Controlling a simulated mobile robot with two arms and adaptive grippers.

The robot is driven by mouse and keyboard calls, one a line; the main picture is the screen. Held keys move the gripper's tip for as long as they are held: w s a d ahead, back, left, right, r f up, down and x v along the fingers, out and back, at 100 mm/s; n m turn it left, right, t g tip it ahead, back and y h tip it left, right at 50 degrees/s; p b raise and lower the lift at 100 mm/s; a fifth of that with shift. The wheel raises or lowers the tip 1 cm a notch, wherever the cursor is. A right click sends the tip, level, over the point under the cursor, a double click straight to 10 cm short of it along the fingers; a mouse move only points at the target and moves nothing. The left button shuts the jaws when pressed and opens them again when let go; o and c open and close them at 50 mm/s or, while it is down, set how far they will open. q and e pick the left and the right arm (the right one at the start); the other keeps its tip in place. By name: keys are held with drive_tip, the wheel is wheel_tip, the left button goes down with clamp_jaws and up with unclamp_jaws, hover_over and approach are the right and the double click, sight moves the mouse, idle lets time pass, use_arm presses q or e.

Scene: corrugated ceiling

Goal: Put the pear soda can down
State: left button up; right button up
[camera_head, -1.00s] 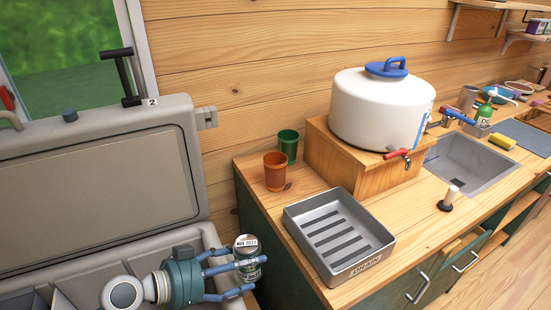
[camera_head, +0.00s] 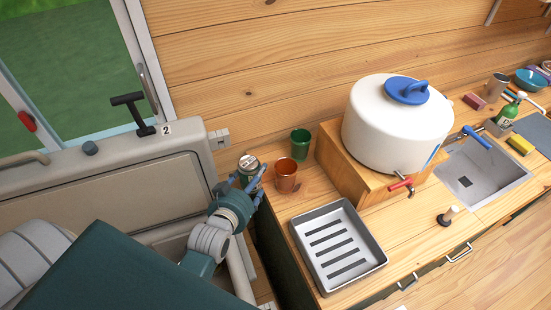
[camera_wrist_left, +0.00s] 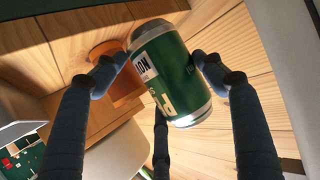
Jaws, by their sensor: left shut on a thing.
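The pear soda can (camera_head: 247,168) is dark green with a silver rim and a pale label. It is held by my left gripper (camera_head: 256,181) near the left back corner of the wooden counter (camera_head: 310,180), just left of the orange cup. In the left wrist view the can (camera_wrist_left: 172,85) sits between the dark blue fingers of the gripper (camera_wrist_left: 163,82), tilted in the picture. I cannot tell whether its base touches anything. My right gripper is not in view.
An orange cup (camera_head: 286,176) and a green cup (camera_head: 300,144) stand beside the can. A grey drain tray (camera_head: 376,255) lies in front of them, and a white water tank (camera_head: 375,130) stands on a wooden box behind.

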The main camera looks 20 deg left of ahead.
use_arm(q)
drive_tip(key=w+b, duration=0.1)
drive_tip(key=w, duration=0.3)
drive_tip(key=w+a+b, duration=0.1)
drive_tip(key=w+b, duration=0.1)
drive_tip(key=w, duration=0.2)
drive_tip(key=w+a+b, duration=0.1)
drive_tip(key=w+b, duration=0.1)
drive_tip(key=w, duration=0.2)
drive_tip(key=shift+w+f, duration=0.15)
drive_tip(key=shift+w, duration=0.1)
drive_tip(key=f+b, duration=0.1)
drive_tip(key=b, duration=0.1)
drive_tip(key=w+f+b, duration=0.1)
drive_tip(key=f+b, duration=0.1)
drive_tip(key=b, duration=0.1)
drive_tip(key=shift+w+f, duration=0.2)
drive_tip(key=shift+r, duration=0.15)
drive_tip(key=o, duration=1.2)
drive_tip(key=shift+s+f, duration=0.1)
drive_tip(key=shift+f, duration=0.1)
